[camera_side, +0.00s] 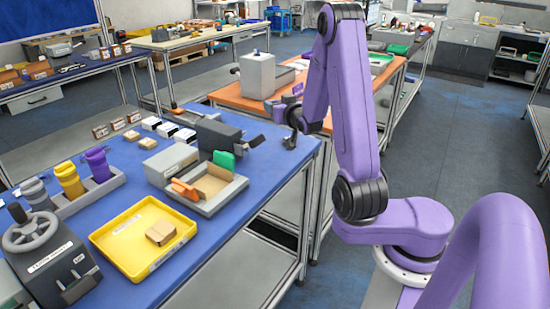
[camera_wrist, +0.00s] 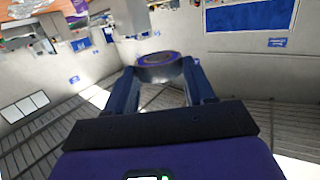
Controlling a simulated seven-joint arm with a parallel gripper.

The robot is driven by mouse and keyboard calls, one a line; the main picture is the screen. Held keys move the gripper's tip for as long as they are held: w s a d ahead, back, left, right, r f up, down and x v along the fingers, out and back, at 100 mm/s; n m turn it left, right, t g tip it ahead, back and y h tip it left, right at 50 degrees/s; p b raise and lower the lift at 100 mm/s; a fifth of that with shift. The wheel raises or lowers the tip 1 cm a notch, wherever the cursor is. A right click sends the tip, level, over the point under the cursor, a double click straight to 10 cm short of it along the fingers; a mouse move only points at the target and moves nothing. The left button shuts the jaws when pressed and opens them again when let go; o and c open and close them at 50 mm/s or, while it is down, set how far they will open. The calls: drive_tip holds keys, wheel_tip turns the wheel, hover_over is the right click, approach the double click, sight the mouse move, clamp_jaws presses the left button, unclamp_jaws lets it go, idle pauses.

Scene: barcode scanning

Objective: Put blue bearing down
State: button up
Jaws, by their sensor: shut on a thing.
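The blue bearing (camera_wrist: 160,60), a dark round piece with a blue-violet ring on its face, shows in the wrist view between the tips of my gripper (camera_wrist: 162,72). The two dark blue fingers are shut on it, one on each side. The bearing is held up, apart from any surface in that view. In the side view my purple arm bends down with its wrist above the right edge of the blue table (camera_side: 225,212). The bearing is too small or hidden to make out there.
On the blue table stand a yellow tray (camera_side: 112,228) with a tan box (camera_side: 161,232), a grey tray with cardboard (camera_side: 213,184), a dark device (camera_side: 218,135), a wheeled press (camera_side: 48,255) and several small boxes. An orange table (camera_side: 238,99) with a grey container (camera_side: 257,76) stands behind.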

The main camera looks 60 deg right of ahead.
sight(278, 161)
wheel_tip(278, 161, down, 18)
drive_tip(key=shift+r, duration=0.25)
idle(0.6)
drive_tip(key=shift+f, duration=0.2)
drive_tip(key=o, duration=1.1)
drive_tip(key=v, duration=1.6)
drive_tip(key=shift+w+a+f, duration=0.15)
drive_tip(key=shift+a+f, duration=0.05)
drive_tip(key=shift+a, duration=0.15)
drive_tip(key=shift+o, duration=0.6)
drive_tip(key=shift+s+a+r, duration=0.1)
drive_tip(key=shift+s+a, duration=0.2)
drive_tip(key=shift+s, duration=0.3)
